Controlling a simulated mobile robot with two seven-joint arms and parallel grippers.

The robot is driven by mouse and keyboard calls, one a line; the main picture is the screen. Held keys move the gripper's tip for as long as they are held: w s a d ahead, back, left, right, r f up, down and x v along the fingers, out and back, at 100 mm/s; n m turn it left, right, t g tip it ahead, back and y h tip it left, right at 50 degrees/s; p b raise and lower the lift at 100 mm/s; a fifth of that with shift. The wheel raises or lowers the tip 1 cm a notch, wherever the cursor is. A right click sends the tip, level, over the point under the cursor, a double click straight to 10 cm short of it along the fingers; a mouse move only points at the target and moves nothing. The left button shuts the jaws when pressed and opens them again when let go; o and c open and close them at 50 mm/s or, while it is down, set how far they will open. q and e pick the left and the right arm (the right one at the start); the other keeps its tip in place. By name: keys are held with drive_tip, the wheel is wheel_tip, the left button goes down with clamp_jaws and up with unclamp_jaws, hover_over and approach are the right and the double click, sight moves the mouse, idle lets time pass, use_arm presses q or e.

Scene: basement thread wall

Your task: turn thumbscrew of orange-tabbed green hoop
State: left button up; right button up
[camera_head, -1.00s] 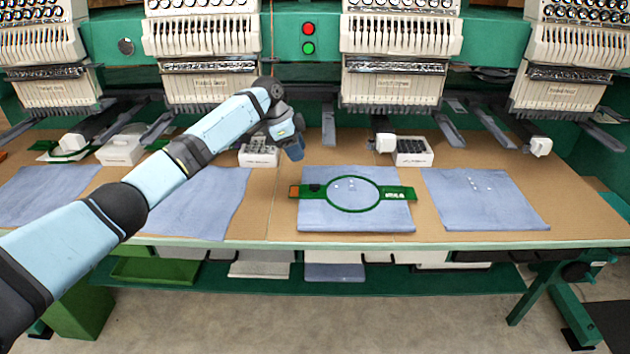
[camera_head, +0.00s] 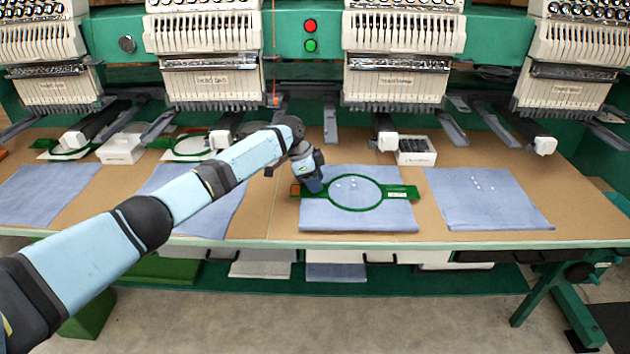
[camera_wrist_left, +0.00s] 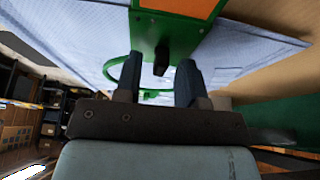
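The green hoop (camera_head: 357,209) lies on a blue cloth (camera_head: 340,219) on the table, with its orange tab (camera_head: 296,190) at the left end. My left gripper (camera_head: 314,187) points down over the hoop's left bracket. In the left wrist view, the orange tab (camera_wrist_left: 184,6), green bracket (camera_wrist_left: 165,27) and dark thumbscrew (camera_wrist_left: 162,59) show. My left gripper (camera_wrist_left: 161,72) is open there, and the thumbscrew appears between its two fingertips, with a gap on each side. In the head view my gripper hides the thumbscrew. My right gripper is out of view.
More blue cloths lie left and right, one at the right (camera_head: 487,198). Embroidery heads (camera_head: 398,75) hang behind the table. A white box with dark compartments (camera_head: 415,156) stands behind the hoop. Bare brown table surrounds the hooped cloth.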

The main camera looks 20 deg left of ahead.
use_arm(q)
clamp_jaws()
drive_tip(key=shift+r, duration=0.1)
